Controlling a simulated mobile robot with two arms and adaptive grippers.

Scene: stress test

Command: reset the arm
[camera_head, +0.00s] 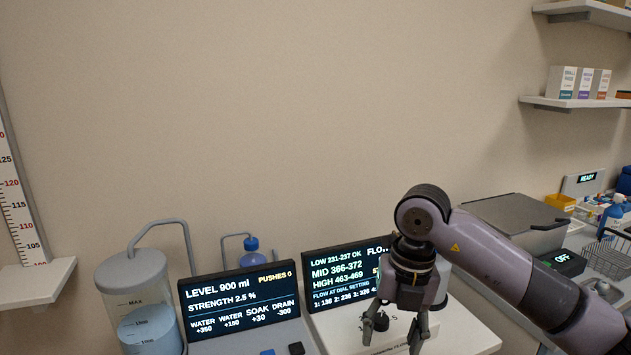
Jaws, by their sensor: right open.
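My right arm comes in from the right side of the head view. Its gripper (396,335) points down with its two fingers spread apart, open, with nothing seen held between them. It hangs in front of the right-hand display screen (338,270) and hides part of its text. A small dark knob (381,321) on a white panel shows between the fingers in the picture; I cannot tell whether a finger touches it. My left gripper is not in view.
A left screen (240,305) reads level 900 ml. A clear tank (148,318) with a bent tube stands left of it, and a blue-capped bottle (252,251) behind. A wire basket (606,256) and bottles stand at right, under shelves (575,103). The wall above is clear.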

